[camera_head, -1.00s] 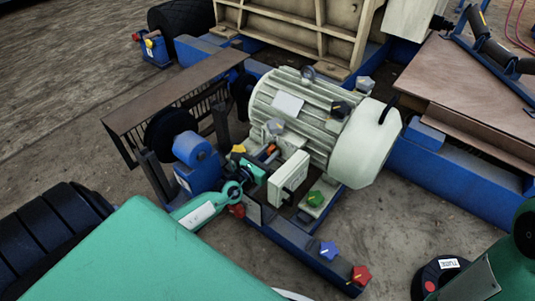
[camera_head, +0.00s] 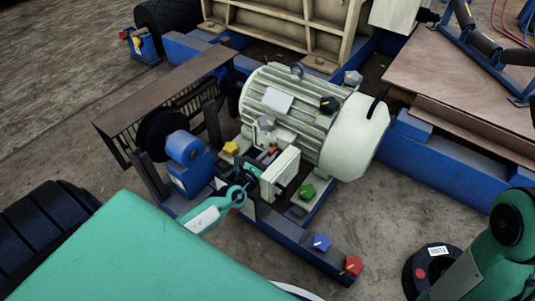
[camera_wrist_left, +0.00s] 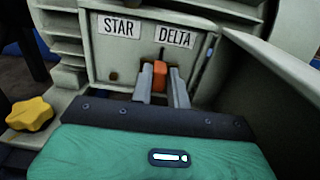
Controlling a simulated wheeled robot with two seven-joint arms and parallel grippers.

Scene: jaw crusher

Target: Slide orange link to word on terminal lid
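The orange link (camera_wrist_left: 159,75) stands upright in a slot in the pale terminal face (camera_wrist_left: 112,57), below the gap between the words STAR (camera_wrist_left: 119,26) and DELTA (camera_wrist_left: 174,38), nearer DELTA. In the left wrist view my left gripper (camera_wrist_left: 160,84) has one grey finger close against each side of the link, shut on it. In the head view my left gripper (camera_head: 251,174) is beside the white box (camera_head: 281,172) at the motor's near side. The fingertips are mostly hidden there. My right gripper is not in view.
The large pale motor (camera_head: 310,115) stands behind the box. A grey plate (camera_wrist_left: 272,62) rises right of my left gripper. A yellow star knob (camera_wrist_left: 30,114) is at lower left.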

